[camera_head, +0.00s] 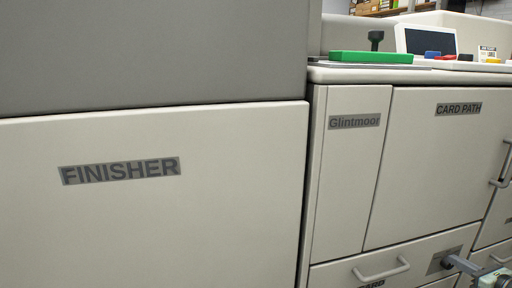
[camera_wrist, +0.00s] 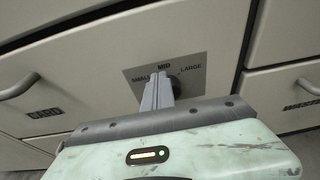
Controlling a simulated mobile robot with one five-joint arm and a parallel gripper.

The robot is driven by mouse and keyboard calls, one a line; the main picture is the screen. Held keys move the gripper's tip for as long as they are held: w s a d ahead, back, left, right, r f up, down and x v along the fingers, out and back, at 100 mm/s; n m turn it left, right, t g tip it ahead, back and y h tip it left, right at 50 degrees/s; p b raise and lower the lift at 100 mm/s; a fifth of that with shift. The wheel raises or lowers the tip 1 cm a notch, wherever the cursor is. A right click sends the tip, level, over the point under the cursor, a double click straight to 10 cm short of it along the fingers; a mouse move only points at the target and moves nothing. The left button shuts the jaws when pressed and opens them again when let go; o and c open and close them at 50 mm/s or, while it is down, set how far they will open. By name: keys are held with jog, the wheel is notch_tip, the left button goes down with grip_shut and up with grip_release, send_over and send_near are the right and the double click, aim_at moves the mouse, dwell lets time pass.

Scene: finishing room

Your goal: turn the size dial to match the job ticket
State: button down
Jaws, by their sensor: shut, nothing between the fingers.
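The size dial's grey plate (camera_wrist: 200,61) shows in the wrist view, marked SMALL at left, MID at top and LARGE at right. The dark dial knob (camera_wrist: 176,88) is partly hidden behind my fingers, so its setting cannot be told. My gripper (camera_wrist: 159,78) is shut, its fingertips in front of the knob; whether they touch it is unclear.
A drawer with a bar handle (camera_head: 382,271) lies left of the dial. More handles (camera_head: 500,182) stick out at the right edge. The FINISHER cabinet (camera_head: 150,220) fills the left. A green slab (camera_head: 370,57) and a screen (camera_head: 427,40) are on top.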

jog(key=shift+d, duration=0.15)
jog(key=shift+w+d, duration=0.25)
jog(key=shift+d, duration=0.6)
jog(key=shift+d+f, duration=0.1)
jog(key=shift+d+r+p, duration=0.15)
jog(key=shift+r+p, duration=0.15)
jog(key=shift+r, duration=0.1)
jog(key=shift+f+v, duration=0.25)
jog(key=shift+v, duration=0.7)
jog(key=shift+f+v, duration=0.2)
jog(key=shift+v, duration=0.8)
jog(key=shift+f+v, duration=0.25)
jog(key=shift+v, duration=0.7)
jog(key=shift+s+d, duration=0.1)
jog(key=shift+s, duration=0.05)
